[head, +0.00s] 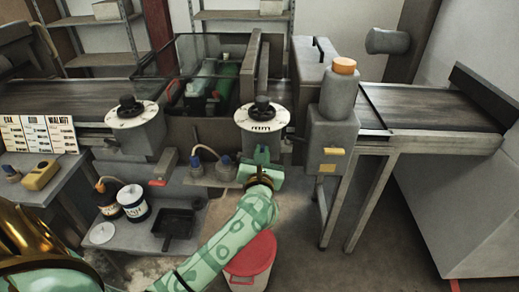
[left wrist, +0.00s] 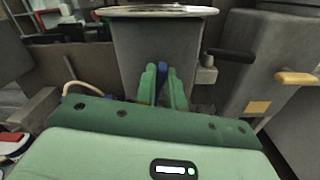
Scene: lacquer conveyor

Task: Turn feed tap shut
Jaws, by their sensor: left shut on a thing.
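My left gripper (head: 262,154) reaches up from below to the front of the grey box under the right dial (head: 263,115). In the left wrist view, its two green fingers (left wrist: 162,88) are shut on a narrow blue handle (left wrist: 161,78), which I take to be the feed tap. The handle stands roughly upright between the fingers, in front of the box. The fingers hide most of it, and its valve body is not visible. In the head view the gripper covers the handle. My right gripper is not in view.
A grey post with an orange cap (head: 344,67) and a yellow lever (head: 333,151) stands right of the gripper. Conveyor belts (head: 425,108) run behind.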

